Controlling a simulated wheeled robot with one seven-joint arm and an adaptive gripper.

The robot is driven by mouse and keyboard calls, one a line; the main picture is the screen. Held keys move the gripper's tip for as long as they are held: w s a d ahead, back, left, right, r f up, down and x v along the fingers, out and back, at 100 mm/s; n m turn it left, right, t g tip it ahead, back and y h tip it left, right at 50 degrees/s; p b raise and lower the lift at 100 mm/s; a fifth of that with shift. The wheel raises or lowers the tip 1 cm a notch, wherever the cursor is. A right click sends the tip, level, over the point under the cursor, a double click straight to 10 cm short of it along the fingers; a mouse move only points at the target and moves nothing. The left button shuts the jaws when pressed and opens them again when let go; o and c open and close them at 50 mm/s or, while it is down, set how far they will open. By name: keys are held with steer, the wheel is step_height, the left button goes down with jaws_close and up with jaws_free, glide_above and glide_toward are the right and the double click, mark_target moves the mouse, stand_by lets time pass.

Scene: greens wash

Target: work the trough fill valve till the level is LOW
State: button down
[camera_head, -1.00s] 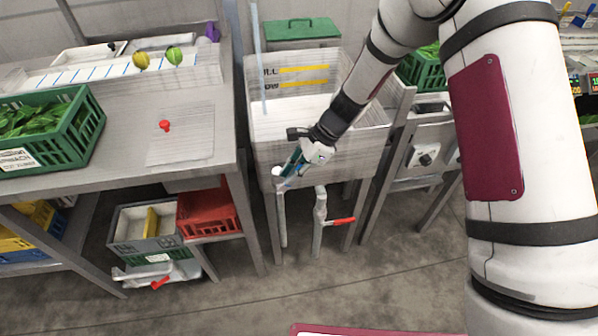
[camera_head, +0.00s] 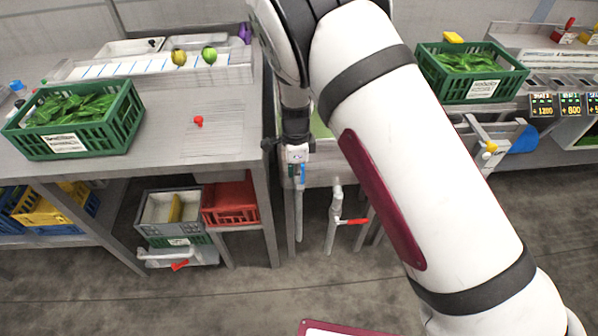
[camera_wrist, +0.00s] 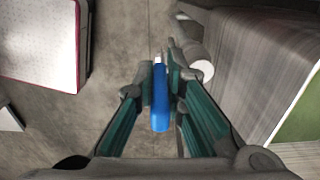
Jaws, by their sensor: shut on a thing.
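The fill valve's blue lever handle (camera_wrist: 160,100) sits between my gripper's teal fingers in the wrist view. My gripper (camera_wrist: 164,72) is shut on it. In the head view my gripper (camera_head: 297,176) points down at the trough's front left corner, with a bit of blue handle (camera_head: 302,172) showing. A pale pipe end (camera_wrist: 202,73) lies just right of the fingers in the wrist view. The trough's front wall (camera_head: 330,173) shows below my arm. My arm hides most of the trough's inside, its level marks and the water.
A pipe with a red lever (camera_head: 353,221) stands under the trough. A bench with a green crate of leaves (camera_head: 75,140) is at left. Another green crate (camera_head: 472,88) is at right. A grey bin (camera_head: 172,238) and a red crate (camera_head: 232,216) are low at left.

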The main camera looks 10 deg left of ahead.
steer(key=shift+a, duration=0.1)
stand_by(0.3)
steer(key=c, duration=1.6)
jaws_free()
steer(key=shift+c, duration=0.2)
steer(key=shift+r, duration=0.1)
step_height(320, 180, up, 12)
steer(key=shift+a, duration=0.1)
